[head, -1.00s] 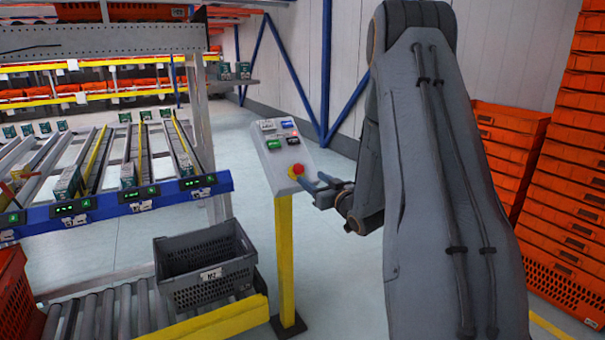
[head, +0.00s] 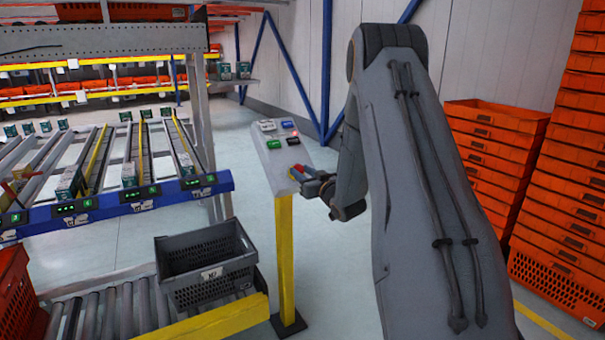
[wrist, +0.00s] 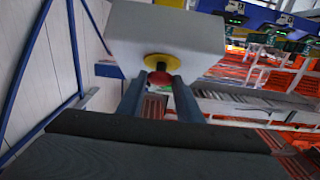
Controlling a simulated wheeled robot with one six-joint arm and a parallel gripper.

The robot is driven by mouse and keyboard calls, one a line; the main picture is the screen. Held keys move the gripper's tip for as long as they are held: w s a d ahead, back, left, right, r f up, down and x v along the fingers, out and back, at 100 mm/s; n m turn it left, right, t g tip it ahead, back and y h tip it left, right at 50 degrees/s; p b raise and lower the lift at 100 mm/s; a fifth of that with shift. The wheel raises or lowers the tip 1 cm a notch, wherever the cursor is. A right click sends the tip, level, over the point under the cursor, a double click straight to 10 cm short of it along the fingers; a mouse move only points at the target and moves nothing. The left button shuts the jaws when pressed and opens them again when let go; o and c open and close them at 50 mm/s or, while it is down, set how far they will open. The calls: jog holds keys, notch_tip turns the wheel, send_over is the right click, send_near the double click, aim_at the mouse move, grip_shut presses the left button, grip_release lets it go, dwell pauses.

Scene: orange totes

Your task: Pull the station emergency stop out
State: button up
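The station emergency stop is a red knob on a yellow base at the lower end of a grey control box (head: 272,160). In the wrist view the red knob (wrist: 160,77) and its yellow base (wrist: 162,62) face me on the pale box (wrist: 165,30). My gripper (wrist: 160,86) has one finger on each side of the knob, with the fingers apart. Whether the fingertips touch the knob I cannot tell. In the head view my gripper (head: 303,175) is at the box's lower edge, and its fingers largely hide the knob.
The box stands on a yellow post (head: 285,255). A grey tote (head: 210,285) sits on a roller conveyor left of the post. Stacks of orange totes (head: 555,215) stand at the right. Blue braces (head: 327,70) line the wall behind. Floor right of the post is clear.

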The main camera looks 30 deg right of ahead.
grip_shut()
jog(key=shift+s+r, duration=0.4)
jog(key=shift+r, duration=0.15)
jog(key=o, duration=0.6)
grip_release()
jog(key=shift+s, duration=0.1)
jog(key=s, duration=0.7)
jog(key=shift+s+d+b, duration=0.15)
jog(key=shift+s+b, duration=0.15)
jog(key=shift+b, duration=0.15)
